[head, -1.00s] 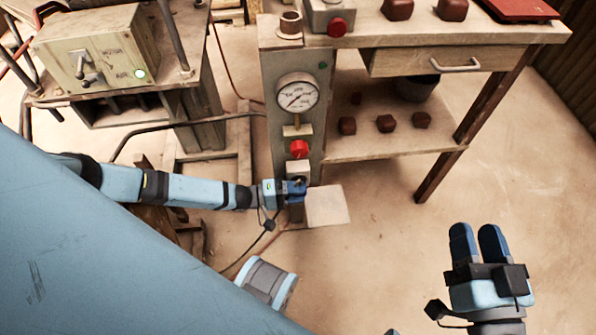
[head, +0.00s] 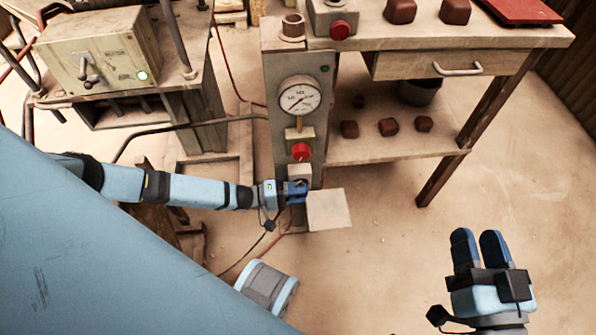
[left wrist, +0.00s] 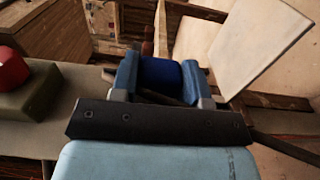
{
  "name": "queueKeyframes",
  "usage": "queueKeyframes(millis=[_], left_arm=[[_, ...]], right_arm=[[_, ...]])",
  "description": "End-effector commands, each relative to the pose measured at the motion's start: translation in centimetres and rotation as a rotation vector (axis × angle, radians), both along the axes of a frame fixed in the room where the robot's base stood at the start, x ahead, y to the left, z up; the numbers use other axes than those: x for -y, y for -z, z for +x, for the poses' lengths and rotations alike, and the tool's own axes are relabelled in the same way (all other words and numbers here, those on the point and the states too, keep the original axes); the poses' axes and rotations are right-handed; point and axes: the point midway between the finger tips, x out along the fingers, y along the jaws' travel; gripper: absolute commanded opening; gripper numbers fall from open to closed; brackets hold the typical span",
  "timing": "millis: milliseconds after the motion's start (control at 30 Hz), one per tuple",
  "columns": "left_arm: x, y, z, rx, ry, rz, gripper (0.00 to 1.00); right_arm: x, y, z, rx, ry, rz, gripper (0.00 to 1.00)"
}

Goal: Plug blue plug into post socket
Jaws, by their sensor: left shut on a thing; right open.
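My left gripper (head: 298,191) is shut on the blue plug (left wrist: 160,73), which shows between its two fingers in the left wrist view. In the head view the fingers largely hide the plug. The gripper is at the lower front of the grey post (head: 284,135), just below a small pale box (head: 299,171) on it. I cannot tell whether that box is the socket, or whether the plug touches it. A dark cable hangs below the gripper. My right gripper (head: 480,250) is open and empty over bare floor at the lower right.
The post carries a gauge (head: 299,96) and a red button (head: 301,151). A pale square plate (head: 328,209) lies right of the left gripper. A workbench (head: 420,48) with a drawer and a lower shelf of brown blocks stands right. A control box (head: 100,50) stands left.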

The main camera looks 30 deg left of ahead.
Motion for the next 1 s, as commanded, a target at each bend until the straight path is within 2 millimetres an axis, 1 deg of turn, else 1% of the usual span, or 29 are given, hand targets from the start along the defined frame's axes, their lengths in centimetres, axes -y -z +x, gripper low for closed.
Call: queueKeyframes(millis=[567, 1000], left_arm=[[-0.04, -0.04, 0.07, 0.001, 0.000, 0.001, 0.18], [-0.42, -0.02, 0.58, 0.001, 0.000, 0.001, 0.18]], right_arm=[[0.00, 0.06, -0.04, -0.002, 0.000, -0.001, 0.43], [-0.01, 0.36, -0.05, -0.002, 0.000, -0.001, 0.43]])
